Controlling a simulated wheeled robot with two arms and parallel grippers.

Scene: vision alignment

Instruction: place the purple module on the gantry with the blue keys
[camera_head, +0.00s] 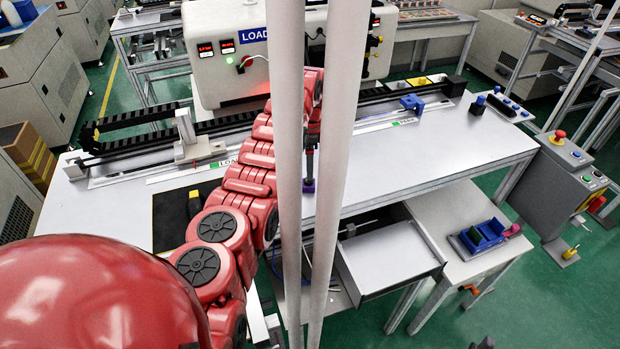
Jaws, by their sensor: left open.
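My left gripper (310,174) hangs at the end of the red arm over the white workbench (420,160), partly hidden by two pale upright posts. A small purple module (308,186) is directly below its fingertips. I cannot tell whether the fingers touch it. A gantry carriage with blue keys (412,103) sits on the rail at the right of the bench. A pale grey carriage (198,148) stands on the rail at the left. My right gripper cannot be made out.
The white posts (336,130) cross the middle of the view. An open drawer (390,258) juts out below the bench. A side table (470,275) holds a blue fixture (483,236) and a magenta piece (513,231). A control box (570,175) stands at the right.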

